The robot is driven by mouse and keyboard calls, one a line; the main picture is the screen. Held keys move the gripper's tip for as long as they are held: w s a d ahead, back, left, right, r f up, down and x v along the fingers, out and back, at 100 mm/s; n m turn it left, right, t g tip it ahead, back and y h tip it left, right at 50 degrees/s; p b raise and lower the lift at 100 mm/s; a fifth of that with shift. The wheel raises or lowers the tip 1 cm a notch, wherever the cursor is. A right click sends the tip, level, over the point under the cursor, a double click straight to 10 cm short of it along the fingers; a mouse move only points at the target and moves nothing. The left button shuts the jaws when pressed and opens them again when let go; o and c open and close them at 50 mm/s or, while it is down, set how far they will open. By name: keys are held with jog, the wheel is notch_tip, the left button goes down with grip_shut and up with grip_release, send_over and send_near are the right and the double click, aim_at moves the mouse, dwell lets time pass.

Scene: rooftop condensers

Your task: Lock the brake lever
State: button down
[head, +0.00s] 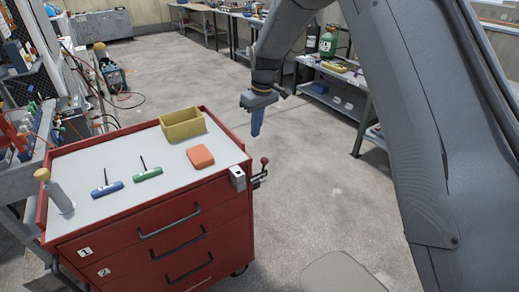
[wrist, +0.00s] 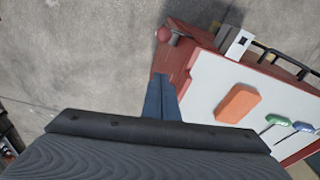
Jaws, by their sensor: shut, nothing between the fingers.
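The brake lever (head: 262,170) sticks out from the right side of the red tool cart (head: 150,215), near the front right corner. It has a dark red ball knob on top. In the wrist view the knob (wrist: 163,34) shows at the cart's edge, above my fingers. My gripper (head: 256,124) hangs with its blue fingers pointing down, above and behind the lever, clear of it. In the wrist view its fingers (wrist: 161,98) are together and hold nothing. Part of the lever's mount is hidden by the cart's corner.
On the cart top are a yellow bin (head: 183,126), an orange block (head: 200,157), a green-handled tool (head: 147,174), a blue-handled tool (head: 106,189) and a bottle (head: 60,197). A white block (head: 238,179) sits at the corner by the lever. Floor right of the cart is clear.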

jog(key=shift+w+a, duration=0.15)
jog(key=shift+f, duration=0.1)
notch_tip(320, 180, down, 9)
jog(key=s+d+p, duration=0.1)
jog(key=s+p, duration=0.1)
jog(key=p, duration=0.3)
jog(key=shift+d, duration=0.25)
jog(key=shift+d, duration=0.1)
dwell(0.5)
